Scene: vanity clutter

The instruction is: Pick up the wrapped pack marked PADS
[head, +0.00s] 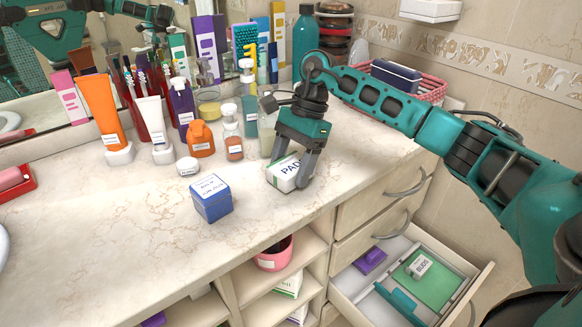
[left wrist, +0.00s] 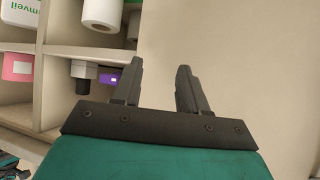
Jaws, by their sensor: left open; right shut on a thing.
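The white wrapped pack marked PADS (head: 283,173) is on the marble vanity top, near its front right part. My right gripper (head: 296,172) reaches down over it from above, with its fingers shut on the pack's sides. I cannot tell whether the pack is lifted off the top. My left gripper (left wrist: 155,85) shows in the left wrist view, open and empty, in front of the open shelves. It is not clearly seen in the head view.
A blue box (head: 211,199) stands left of the pack. Several bottles and tubes, including an orange tube (head: 101,108), crowd the back. An open drawer (head: 408,262) sticks out below right. A pink basket (head: 427,90) stands behind my right arm.

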